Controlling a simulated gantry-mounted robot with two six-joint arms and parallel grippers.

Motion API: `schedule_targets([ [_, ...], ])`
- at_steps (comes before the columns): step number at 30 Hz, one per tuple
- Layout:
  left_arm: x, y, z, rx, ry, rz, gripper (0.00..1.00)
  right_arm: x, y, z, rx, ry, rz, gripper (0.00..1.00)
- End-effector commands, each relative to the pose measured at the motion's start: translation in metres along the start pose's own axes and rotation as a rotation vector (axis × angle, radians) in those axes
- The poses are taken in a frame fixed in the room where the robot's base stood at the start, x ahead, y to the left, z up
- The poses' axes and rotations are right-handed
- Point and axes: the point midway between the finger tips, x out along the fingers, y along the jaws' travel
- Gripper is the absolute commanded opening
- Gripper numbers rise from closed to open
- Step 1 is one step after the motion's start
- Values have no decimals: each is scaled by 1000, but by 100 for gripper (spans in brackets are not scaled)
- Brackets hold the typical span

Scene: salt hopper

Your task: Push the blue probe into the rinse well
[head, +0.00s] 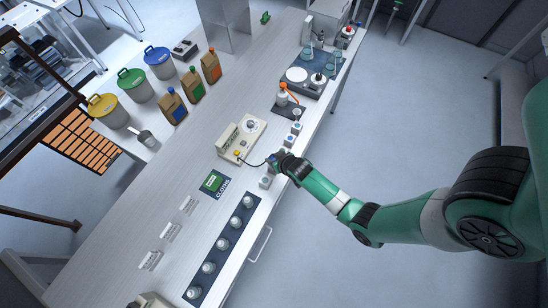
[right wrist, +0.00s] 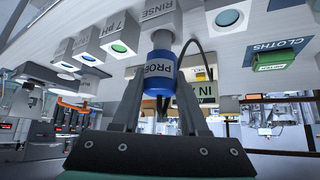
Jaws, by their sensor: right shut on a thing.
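The blue probe (right wrist: 158,75), a grey body with a blue band and a PROBE label, is between the fingers of my right gripper (right wrist: 160,88). That gripper is shut on it. In the head view my right gripper (head: 277,160) is at the table's right edge and hides most of the probe. In the right wrist view the probe's grey end meets the block labelled RINSE (right wrist: 159,12). The well opening is hidden behind the probe, so I cannot tell how deep it sits. A dark cable runs from the probe toward the meter (head: 241,140). My left gripper is not in view.
Blocks with round wells (right wrist: 119,47) stand on one side of the RINSE block, another (right wrist: 228,17) on the other. A green CLOTHS pack (head: 214,181) and a dark strip with several jars (head: 222,244) lie farther along the table. The floor to the right is clear.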

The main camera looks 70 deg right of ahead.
Motion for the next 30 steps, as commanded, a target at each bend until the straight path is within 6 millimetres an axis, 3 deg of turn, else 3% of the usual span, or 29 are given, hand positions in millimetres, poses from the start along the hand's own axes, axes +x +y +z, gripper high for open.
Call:
schedule_targets([
  [30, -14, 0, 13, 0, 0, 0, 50, 16, 0, 14, 0, 1, 0, 0],
])
